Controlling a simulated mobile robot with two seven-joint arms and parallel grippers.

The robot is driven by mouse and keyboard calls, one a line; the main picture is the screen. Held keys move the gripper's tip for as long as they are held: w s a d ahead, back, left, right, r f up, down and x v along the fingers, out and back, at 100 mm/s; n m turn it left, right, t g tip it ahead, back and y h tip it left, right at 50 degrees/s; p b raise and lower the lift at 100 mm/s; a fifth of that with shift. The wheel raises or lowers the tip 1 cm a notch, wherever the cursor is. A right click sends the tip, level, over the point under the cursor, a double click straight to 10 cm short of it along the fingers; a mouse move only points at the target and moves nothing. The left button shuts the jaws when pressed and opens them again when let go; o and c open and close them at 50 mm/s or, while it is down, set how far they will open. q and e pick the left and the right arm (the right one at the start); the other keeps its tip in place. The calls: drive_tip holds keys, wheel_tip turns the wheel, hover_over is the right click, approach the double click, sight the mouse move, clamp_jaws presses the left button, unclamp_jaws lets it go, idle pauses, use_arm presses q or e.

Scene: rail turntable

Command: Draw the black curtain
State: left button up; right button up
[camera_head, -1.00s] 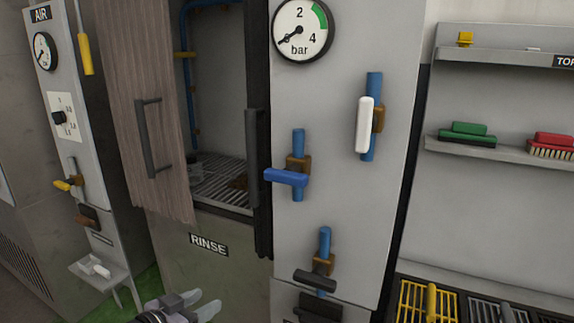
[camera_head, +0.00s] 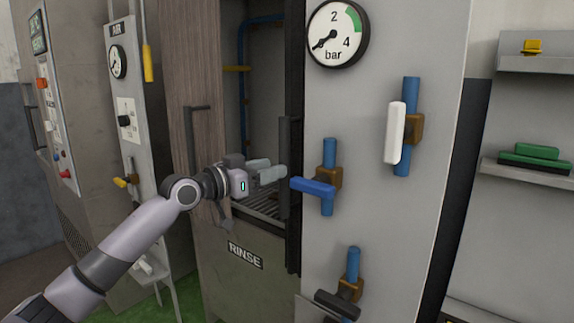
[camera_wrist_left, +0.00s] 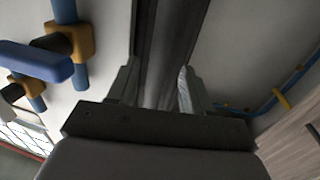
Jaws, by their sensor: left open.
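The black curtain (camera_head: 294,75) is a narrow, dark, bunched strip hanging at the right side of the rinse booth opening. A dark upright bar (camera_head: 284,150) is on its left side. My left gripper (camera_head: 272,170) is open in front of the opening, its fingers pointing right at this bar. In the left wrist view, a dark vertical strip (camera_wrist_left: 168,45) lies between the open fingers (camera_wrist_left: 157,85); I cannot tell whether they touch it. The right gripper is not in view.
A blue lever (camera_head: 312,186) sticks out just right of the fingers. A white lever (camera_head: 395,132) and a black lever (camera_head: 337,305) are on the same grey panel (camera_head: 440,120). The wooden door (camera_head: 190,75) with its dark handle stands left of the opening.

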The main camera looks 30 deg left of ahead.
use_arm(q)
drive_tip(key=shift+p+x, duration=0.35)
drive_tip(key=shift+x, duration=2.1)
clamp_jaws()
